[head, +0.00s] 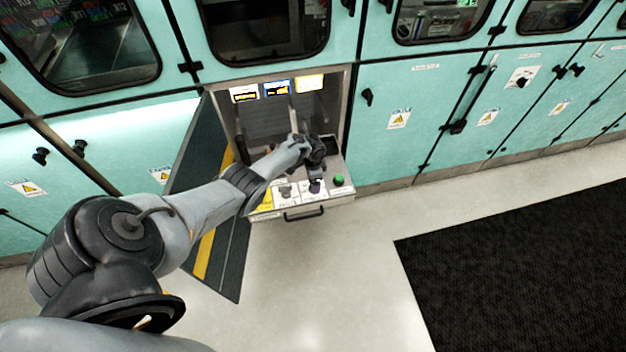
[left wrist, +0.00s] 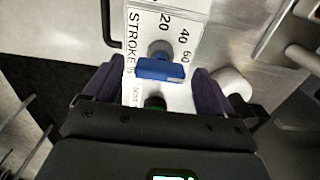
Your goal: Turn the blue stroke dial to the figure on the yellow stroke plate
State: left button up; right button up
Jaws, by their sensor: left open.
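The blue stroke dial (left wrist: 160,71) sits on a white plate (left wrist: 150,22) marked STROKE %, with 20, 40 and 60 readable. Its bar lies crosswise between the two purple fingers of my left gripper (left wrist: 154,84), with a gap on each side. The gripper is open. In the head view my left gripper (head: 316,168) is over the pull-out panel and hides the dial. A yellow-bordered plate (head: 310,83) hangs at the top of the open bay; its figure is too small to read. My right gripper is not in view.
A green button (head: 338,180) stands on the panel (head: 338,199), at its right; a yellow label (head: 262,203) is at its left. White-bordered (head: 244,93) and blue-bordered (head: 277,88) plates hang above. The open door (head: 232,262) stands left, below my arm. A grey knob (left wrist: 230,84) is beside the right finger.

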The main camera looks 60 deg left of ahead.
pick_arm(q)
notch_tip(320, 180, up, 9)
jog(key=p, duration=0.5)
jog(key=shift+r, duration=0.8)
jog(key=shift+s+f, duration=0.1)
jog(key=s+d+r+t+y, duration=0.1)
jog(key=s+d+r, duration=0.15)
jog(key=d, duration=0.45)
jog(key=s+d+r+y, duration=0.1)
jog(key=s+d, duration=0.3)
jog(key=d, duration=0.2)
jog(key=s+d+r+t, duration=0.1)
jog(key=s+d, duration=0.2)
jog(key=d, duration=0.4)
jog(key=s+d+r+n+t+h, duration=0.1)
jog(key=s+d+r+t+h, duration=0.1)
jog(key=s+d+r, duration=0.95)
notch_tip(320, 180, up, 16)
jog(key=w+d+p, duration=0.1)
jog(key=d+p, duration=0.1)
jog(key=p, duration=1.3)
jog(key=shift+w, duration=0.15)
